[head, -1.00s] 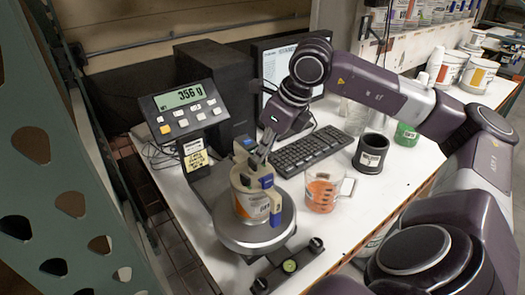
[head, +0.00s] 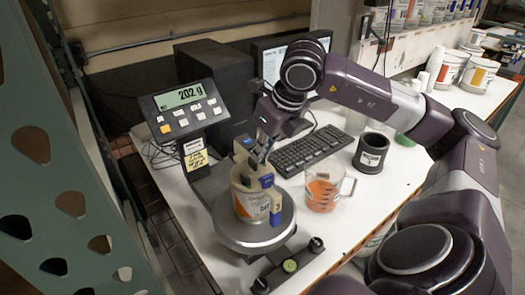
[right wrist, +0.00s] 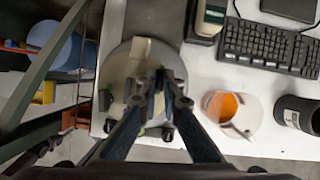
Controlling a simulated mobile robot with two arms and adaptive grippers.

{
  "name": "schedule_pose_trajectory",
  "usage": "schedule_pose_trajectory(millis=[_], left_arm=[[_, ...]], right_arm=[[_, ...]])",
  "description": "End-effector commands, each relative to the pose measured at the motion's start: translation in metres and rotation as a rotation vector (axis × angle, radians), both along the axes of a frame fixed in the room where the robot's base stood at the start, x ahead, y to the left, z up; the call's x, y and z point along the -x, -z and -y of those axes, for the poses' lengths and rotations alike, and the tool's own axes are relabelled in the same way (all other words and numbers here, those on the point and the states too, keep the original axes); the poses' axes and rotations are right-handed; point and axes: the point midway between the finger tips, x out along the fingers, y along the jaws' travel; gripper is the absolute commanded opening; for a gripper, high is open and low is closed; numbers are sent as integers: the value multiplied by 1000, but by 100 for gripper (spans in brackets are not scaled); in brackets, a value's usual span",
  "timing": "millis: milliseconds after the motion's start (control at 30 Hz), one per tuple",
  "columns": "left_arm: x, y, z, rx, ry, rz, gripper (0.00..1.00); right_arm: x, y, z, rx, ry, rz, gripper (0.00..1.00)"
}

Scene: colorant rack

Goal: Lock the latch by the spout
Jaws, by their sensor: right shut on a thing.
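A paint can (head: 249,200) with a white and orange label stands upright on the round scale plate (head: 240,238). Its lid carries beige and blue parts, including a blue piece (head: 266,181) at the top and another blue piece (head: 276,225) down the near side. My right gripper (head: 260,160) is at the top of the can, shut on the latch. In the right wrist view its fingers (right wrist: 160,82) meet over the lid, beside a beige part (right wrist: 141,48). The fingers hide the latch itself, so its position cannot be told. My left gripper is not in view.
The scale display (head: 182,97) reads 202 g. A measuring cup (head: 325,190) with orange contents and a black container (head: 370,153) stand right of the can. A keyboard (head: 300,152) lies behind. A green shelf upright (head: 60,150) rises at left.

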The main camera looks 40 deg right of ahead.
Motion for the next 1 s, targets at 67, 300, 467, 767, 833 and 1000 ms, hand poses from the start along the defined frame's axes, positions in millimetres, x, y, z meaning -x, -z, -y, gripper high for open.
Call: schedule_pose_trajectory(millis=[67, 300, 467, 767, 833, 1000], left_arm=[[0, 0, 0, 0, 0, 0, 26], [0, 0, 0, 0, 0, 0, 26], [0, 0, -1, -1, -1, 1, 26], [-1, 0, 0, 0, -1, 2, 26], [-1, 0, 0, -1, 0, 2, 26], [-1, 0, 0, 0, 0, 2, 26]], right_arm=[[0, 0, 0, -1, -1, 1, 0], [0, 0, 0, -1, -1, 0, 14], [0, -1, 0, -1, -1, 1, 14], [15, -42, 0, -1, -2, 7, 14], [22, -58, -1, -1, -2, 9, 14], [34, -87, -1, -2, -3, 8, 14]])
